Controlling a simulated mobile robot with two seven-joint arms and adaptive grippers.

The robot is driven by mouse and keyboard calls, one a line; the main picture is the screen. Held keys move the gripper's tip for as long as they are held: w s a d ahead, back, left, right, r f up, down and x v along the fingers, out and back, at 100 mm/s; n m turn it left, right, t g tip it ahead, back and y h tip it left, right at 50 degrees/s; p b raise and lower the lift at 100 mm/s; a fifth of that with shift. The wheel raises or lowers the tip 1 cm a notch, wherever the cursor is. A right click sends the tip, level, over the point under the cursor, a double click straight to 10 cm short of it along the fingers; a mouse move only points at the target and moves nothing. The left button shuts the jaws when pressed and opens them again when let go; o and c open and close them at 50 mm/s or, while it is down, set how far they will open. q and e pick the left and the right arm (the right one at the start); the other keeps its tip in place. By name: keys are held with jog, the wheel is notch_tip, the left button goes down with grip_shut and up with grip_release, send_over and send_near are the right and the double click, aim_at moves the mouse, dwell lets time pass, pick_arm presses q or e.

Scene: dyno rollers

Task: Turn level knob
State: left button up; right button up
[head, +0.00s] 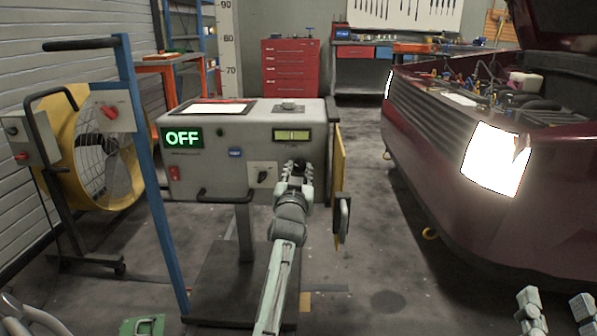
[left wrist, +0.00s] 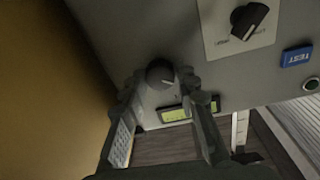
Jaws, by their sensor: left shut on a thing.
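The level knob, a round dark knob with a pale pointer mark (left wrist: 160,73), sits on the grey face of the test machine (head: 225,168). My left gripper (head: 295,172) is at the machine's front, below the yellow-green level display (head: 292,135). In the left wrist view its fingers (left wrist: 163,84) stand on both sides of the knob, shut on it. The knob is hidden behind the gripper in the head view. The pointer's exact angle is hard to read. My right gripper (head: 556,312) is open and empty at the bottom right.
A second black knob on a white plate (head: 262,175) is left of my left gripper. A green "OFF" sign (head: 183,138) is lit. A yellow side panel (head: 339,165) stands close on the right. A yellow fan (head: 75,150) is left; a dark red car (head: 450,160) is right.

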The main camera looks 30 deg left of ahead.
aim_at(300, 128)
pick_arm(q)
jog(key=o, duration=1.2)
jog(key=shift+c, duration=0.2)
jog(key=shift+r, duration=0.1)
notch_tip(300, 128, up, 10)
jog(key=shift+f, duration=0.1)
